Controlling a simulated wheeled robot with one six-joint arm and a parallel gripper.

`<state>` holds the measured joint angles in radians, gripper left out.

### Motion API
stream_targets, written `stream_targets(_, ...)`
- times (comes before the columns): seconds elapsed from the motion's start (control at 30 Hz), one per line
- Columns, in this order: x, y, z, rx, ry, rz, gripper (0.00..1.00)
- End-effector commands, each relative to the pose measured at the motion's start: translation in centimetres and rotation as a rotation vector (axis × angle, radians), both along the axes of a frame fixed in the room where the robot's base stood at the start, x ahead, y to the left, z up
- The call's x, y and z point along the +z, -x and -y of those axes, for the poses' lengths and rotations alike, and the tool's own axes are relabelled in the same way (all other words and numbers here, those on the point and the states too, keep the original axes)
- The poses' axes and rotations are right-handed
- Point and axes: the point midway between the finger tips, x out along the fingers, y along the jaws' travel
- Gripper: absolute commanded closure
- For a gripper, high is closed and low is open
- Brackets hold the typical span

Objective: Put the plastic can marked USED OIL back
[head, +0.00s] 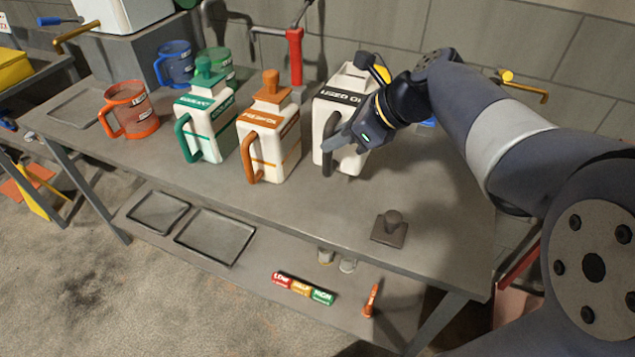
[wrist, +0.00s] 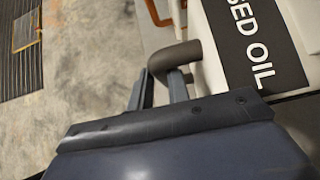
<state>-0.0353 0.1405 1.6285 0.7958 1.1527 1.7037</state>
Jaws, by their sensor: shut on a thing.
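The white plastic can marked USED OIL (head: 335,110) stands upright at the right end of the row of cans on the grey bench; I cannot tell if its base touches the bench top. It has a black label and a dark handle, and the label also shows in the wrist view (wrist: 252,45). My gripper (head: 345,138) is shut on the can's dark handle (wrist: 174,57), with the fingers on either side of it in the wrist view. My gripper and arm hide part of the can's right side.
The orange-handled can (head: 268,140) stands close on the left, with the green-handled coolant can (head: 204,122) beyond it. An orange jug (head: 130,108) stands at the far left. A red hand pump (head: 295,55) rises behind. A small knobbed block (head: 390,228) sits on the bench, front right.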

Motion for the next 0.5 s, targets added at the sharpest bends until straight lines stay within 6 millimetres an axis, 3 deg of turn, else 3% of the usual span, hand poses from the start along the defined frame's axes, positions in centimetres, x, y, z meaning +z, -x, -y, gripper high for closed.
stream_targets(0.3, -5.4, 0.2, -0.1, 0.008, 0.001, -0.004, 1.0)
stream_targets(0.5, -6.9, 0.1, -0.1, 0.008, -0.001, -0.002, 1.0)
